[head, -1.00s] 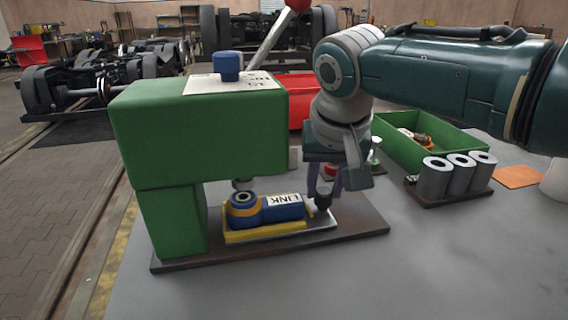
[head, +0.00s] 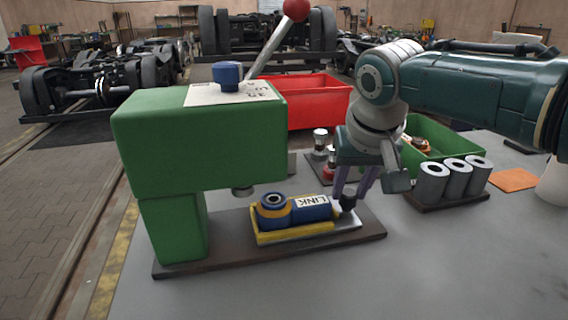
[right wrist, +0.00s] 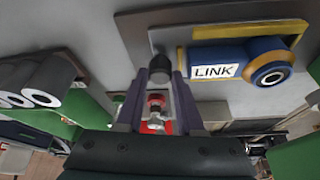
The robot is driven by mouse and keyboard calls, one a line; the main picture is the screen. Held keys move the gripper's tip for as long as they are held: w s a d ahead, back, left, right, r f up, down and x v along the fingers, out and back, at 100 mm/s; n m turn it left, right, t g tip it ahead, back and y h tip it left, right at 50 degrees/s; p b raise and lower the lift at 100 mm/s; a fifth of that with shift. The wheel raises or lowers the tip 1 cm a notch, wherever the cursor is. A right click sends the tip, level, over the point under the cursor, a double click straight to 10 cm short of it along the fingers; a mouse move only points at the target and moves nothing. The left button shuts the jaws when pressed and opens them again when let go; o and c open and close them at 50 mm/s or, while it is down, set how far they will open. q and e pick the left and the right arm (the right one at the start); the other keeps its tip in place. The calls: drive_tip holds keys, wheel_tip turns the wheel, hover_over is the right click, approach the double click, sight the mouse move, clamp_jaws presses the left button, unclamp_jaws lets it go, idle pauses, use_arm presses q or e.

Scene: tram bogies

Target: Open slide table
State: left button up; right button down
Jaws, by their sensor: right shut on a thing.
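The green press (head: 200,140) stands on a dark base plate (head: 215,248). Its slide table (head: 350,220) is a pale metal plate with a yellow nest (head: 295,235). The nest holds a blue part labelled LINK (head: 312,208), with a round eye at its left end. The table sits to the right of the press ram (head: 242,191), with the eye clear of it. My right gripper (head: 350,194) is shut on the dark knob (head: 347,204) at the table's right end. The knob also shows between the fingertips in the right wrist view (right wrist: 160,67). My left gripper is not in view.
A lever with a red ball (head: 296,10) rises behind the press. Behind are a red bin (head: 320,108) and small parts on a dark mat (head: 320,172). Grey cylinders (head: 433,183), a green bin (head: 455,135) and an orange pad (head: 515,180) lie to the right. The front bench is clear.

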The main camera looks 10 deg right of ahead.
drive_tip(key=d, duration=0.8)
drive_tip(key=shift+w+d+b, duration=0.15)
drive_tip(key=shift+b, duration=0.25)
drive_tip(key=c, duration=0.8)
unclamp_jaws()
